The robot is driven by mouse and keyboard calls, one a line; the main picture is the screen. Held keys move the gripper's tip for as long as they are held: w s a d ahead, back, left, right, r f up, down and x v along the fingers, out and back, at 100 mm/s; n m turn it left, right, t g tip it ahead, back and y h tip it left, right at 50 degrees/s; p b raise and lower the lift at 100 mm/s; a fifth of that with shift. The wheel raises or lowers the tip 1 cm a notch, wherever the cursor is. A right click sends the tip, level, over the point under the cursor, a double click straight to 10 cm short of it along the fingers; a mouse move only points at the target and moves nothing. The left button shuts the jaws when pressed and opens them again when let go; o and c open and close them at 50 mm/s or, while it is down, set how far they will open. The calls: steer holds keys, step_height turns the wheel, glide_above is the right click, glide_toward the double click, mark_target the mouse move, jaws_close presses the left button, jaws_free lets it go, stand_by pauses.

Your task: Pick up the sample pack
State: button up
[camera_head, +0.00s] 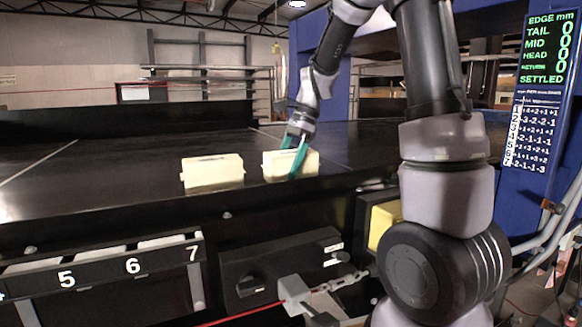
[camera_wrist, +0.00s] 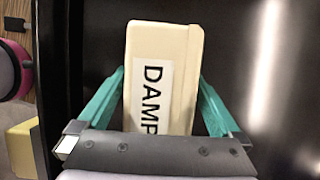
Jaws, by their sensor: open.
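A cream block-shaped pack (camera_head: 307,160) lies on the black conveyor bed, just left of my arm in the head view. In the wrist view this pack (camera_wrist: 178,70) has a white label with letters reading "DAMP", partly cut off by my gripper body. My gripper (camera_head: 291,158) reaches down over it. In the wrist view the teal fingers of my gripper (camera_wrist: 161,75) stand open, one on each side of the pack. Narrow dark gaps show near their tips; contact lower down cannot be told. A second cream pack (camera_head: 212,171) lies to the left, clear of my gripper.
The black conveyor bed (camera_head: 100,180) is bare to the left. Numbered slots (camera_head: 130,265) run along the front below it. A black box with a knob (camera_head: 280,265) and a yellow block (camera_head: 383,222) sit below the edge. A display (camera_head: 548,45) at right shows zeros and "SETTLED".

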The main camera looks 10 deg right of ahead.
steer(key=shift+f, duration=0.25)
stand_by(0.7)
jaws_close()
